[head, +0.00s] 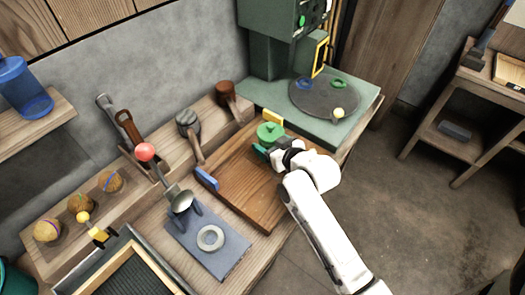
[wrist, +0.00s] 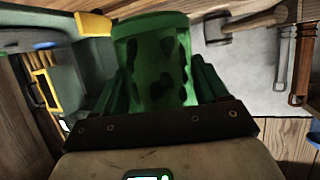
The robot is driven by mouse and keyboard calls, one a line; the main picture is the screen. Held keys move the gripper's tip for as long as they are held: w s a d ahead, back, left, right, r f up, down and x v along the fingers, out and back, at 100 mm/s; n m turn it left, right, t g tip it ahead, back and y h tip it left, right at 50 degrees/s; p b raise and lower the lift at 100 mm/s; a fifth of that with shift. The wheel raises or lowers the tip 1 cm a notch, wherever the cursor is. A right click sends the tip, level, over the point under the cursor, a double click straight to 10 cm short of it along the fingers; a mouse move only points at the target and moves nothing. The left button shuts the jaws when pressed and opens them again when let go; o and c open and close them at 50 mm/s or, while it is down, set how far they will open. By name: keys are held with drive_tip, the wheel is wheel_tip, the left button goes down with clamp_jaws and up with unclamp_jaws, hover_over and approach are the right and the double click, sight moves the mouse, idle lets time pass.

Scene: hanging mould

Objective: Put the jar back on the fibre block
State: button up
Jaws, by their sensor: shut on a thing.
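In the wrist view the jar (wrist: 152,60) is translucent green with dark patches inside, and stands between the two green fingers of my gripper (wrist: 155,82). The fingers press on both its sides. I cannot tell whether its base touches the board. I cannot make out a fibre block for certain; a small yellow block (head: 273,117) is just behind the jar.
The wooden board (head: 250,195) is mostly bare towards the front. A blue block (head: 207,179) is at its left edge. Mallets (head: 188,122) lie along the back. A green machine table with a round dark plate (head: 318,98) stands beyond. A grey ring (head: 210,238) lies on a blue mat.

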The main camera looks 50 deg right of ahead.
drive_tip(key=w+f, duration=0.1)
drive_tip(key=f, duration=0.1)
drive_tip(key=w+d+f, duration=0.1)
drive_tip(key=w+f, duration=0.1)
drive_tip(key=shift+w, duration=0.1)
drive_tip(key=shift+w+f, duration=0.1)
drive_tip(key=shift+f, duration=1.6)
drive_tip(key=shift+f, duration=0.2)
drive_tip(key=o, duration=1.3)
drive_tip(key=shift+o, duration=0.2)
